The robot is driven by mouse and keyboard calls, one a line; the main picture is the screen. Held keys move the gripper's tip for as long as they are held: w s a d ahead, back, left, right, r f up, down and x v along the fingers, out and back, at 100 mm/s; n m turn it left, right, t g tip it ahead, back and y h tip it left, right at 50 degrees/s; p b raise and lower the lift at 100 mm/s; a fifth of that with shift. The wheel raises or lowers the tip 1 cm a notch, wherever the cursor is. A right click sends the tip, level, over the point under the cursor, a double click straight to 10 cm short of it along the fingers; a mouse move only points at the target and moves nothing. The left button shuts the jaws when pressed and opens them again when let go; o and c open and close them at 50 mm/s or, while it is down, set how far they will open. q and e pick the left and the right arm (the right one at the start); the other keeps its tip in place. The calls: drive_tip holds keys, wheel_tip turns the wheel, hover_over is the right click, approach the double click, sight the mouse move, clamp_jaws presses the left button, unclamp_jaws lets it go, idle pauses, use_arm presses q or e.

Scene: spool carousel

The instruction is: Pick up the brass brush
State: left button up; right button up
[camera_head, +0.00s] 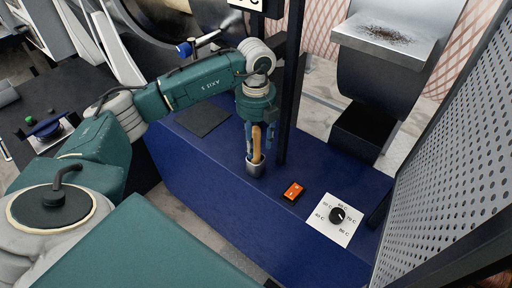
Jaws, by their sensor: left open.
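A tool with a tan wooden handle (257,146), which I take for the brass brush, stands upright in a small grey cup (254,170) on the blue bench. Its lower end is hidden inside the cup, and no bristles show. My left gripper (259,137) points down from above at the handle, with its fingers around the upper part. The fingers are open, and I cannot tell whether they touch the handle. The top of the handle is hidden by the gripper. My right gripper is not in view.
On the blue bench top (225,175) are an orange switch (293,191) and a black dial on a white temperature plate (347,229). A dark post (289,100) rises close to the right of my gripper. A perforated metal panel (450,150) stands at right. A dark square pad (203,119) lies left.

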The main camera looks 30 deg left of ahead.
use_arm(q)
drive_tip(key=shift+f, duration=1.15)
clamp_jaws()
drive_tip(key=shift+r, duration=0.1)
